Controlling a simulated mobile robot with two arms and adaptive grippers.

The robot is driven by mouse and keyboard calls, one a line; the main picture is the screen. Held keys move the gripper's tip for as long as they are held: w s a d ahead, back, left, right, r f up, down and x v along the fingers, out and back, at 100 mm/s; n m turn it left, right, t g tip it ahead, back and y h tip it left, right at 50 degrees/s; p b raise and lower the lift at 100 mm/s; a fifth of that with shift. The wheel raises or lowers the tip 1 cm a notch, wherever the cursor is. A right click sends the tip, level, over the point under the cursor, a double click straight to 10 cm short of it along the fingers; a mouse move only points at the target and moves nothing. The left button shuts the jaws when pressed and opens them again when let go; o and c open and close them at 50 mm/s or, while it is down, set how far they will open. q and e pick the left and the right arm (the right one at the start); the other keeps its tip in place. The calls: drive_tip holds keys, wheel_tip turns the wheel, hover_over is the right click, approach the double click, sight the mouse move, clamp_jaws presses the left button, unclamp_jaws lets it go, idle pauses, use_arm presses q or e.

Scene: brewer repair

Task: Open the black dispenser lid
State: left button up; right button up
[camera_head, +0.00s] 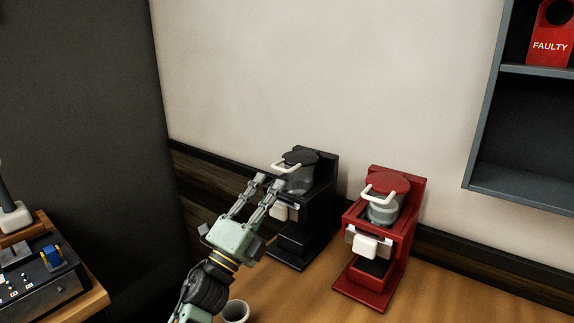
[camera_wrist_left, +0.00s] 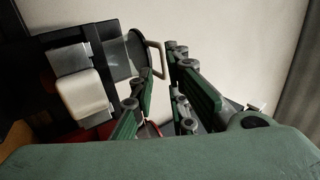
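The black dispenser (camera_head: 318,195) stands on the wooden counter against the wall. Its round black lid (camera_head: 302,156) lies flat on top, with a pale loop handle (camera_head: 285,168) sticking out at the front. My left gripper (camera_head: 269,182) is open, its two fingers apart just in front of and below the handle. In the left wrist view the handle (camera_wrist_left: 163,58) shows between and beyond the fingertips (camera_wrist_left: 161,65). I cannot tell whether either finger touches it. The lid's top is hidden in the wrist view. My right gripper is not in view.
A red dispenser (camera_head: 386,245) with a red lid stands close to the right of the black one. A small white cup (camera_head: 236,312) stands at the counter's front. A grey shelf (camera_head: 520,186) with a red "FAULTY" tag (camera_head: 551,35) hangs at right. A black device (camera_head: 45,275) sits at far left.

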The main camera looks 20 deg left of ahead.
sight(280, 169)
use_arm(q)
drive_tip(key=x, duration=0.2)
drive_tip(key=p+x, duration=0.1)
drive_tip(key=x, duration=0.2)
drive_tip(key=shift+s+r, duration=0.2)
drive_tip(key=shift+r, duration=0.1)
drive_tip(key=shift+w, duration=0.35)
drive_tip(key=shift+w+d+p, duration=0.1)
drive_tip(key=shift+p, duration=0.2)
drive_tip(key=shift+r, duration=0.1)
clamp_jaws()
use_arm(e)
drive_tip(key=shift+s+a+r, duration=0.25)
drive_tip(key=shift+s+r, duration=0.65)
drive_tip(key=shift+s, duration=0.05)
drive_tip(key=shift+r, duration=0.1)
